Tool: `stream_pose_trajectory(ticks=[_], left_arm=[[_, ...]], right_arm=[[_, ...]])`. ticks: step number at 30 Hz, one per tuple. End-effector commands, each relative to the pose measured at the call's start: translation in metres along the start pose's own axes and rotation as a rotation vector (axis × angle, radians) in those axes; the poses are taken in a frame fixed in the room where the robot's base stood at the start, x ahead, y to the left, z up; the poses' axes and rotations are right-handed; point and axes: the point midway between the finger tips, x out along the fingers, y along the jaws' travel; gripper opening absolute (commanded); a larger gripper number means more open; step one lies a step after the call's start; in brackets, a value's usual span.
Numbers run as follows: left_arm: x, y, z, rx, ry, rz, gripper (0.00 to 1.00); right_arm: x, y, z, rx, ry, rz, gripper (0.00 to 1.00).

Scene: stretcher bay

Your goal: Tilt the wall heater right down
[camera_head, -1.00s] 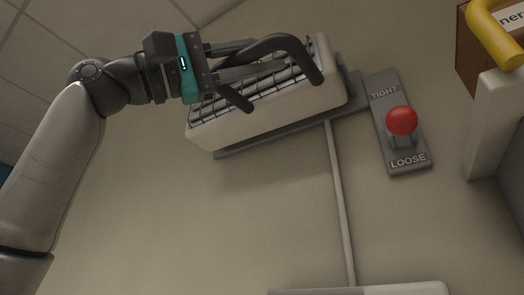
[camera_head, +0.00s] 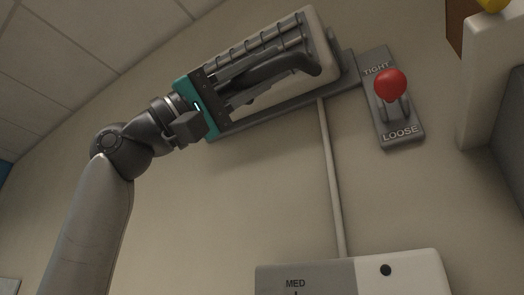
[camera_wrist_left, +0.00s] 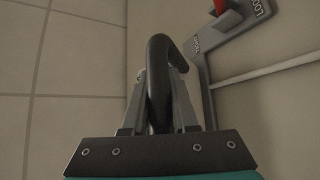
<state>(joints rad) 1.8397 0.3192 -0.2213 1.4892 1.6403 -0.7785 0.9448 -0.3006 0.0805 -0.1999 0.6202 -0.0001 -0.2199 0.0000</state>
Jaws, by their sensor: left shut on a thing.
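The wall heater (camera_head: 322,38) is a cream box with a dark wire grille (camera_head: 246,45) on its face, mounted on a grey wall bracket (camera_head: 345,68). Its face leans downward toward the head camera. A black curved handle (camera_head: 300,66) stands out from the face. My left gripper (camera_head: 262,78) reaches in from the left, its fingers shut around the handle. In the left wrist view the handle (camera_wrist_left: 158,80) lies between the fingers; the heater body is not clearly seen there. My right gripper is not in view.
A red-knobbed lever (camera_head: 390,84) sits on a grey plate marked TIGHT and LOOSE, right of the heater. A pale conduit (camera_head: 332,180) runs down to a box marked MED (camera_head: 400,270). A cream fixture (camera_head: 485,85) stands at right.

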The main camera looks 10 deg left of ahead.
Motion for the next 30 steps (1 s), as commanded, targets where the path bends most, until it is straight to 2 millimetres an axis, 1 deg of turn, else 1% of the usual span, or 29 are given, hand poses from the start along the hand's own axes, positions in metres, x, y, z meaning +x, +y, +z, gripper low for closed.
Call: stream_pose_trajectory(ticks=[1, 6, 19, 20, 27, 30], left_arm=[[0.0000, -0.0052, -0.0002, -0.004, 0.000, -0.006, 0.00], [-0.0001, -0.0110, 0.0005, -0.005, -0.001, -0.008, 0.00], [-0.0001, -0.0129, 0.0006, -0.006, -0.002, -0.009, 0.00], [-0.0001, -0.0129, 0.0006, -0.006, -0.002, -0.009, 0.30], [-0.0001, -0.0117, 0.0005, -0.005, -0.001, -0.007, 0.57], [-0.0002, -0.0111, 0.0005, -0.004, -0.001, -0.006, 0.57]], right_arm=[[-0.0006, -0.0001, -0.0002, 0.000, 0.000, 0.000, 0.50], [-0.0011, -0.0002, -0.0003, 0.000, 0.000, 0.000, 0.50], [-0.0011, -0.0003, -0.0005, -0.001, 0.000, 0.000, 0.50], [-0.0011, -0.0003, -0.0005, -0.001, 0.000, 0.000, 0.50], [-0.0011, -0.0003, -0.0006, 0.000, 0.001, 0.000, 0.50], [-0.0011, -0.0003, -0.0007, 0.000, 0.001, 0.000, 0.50]])
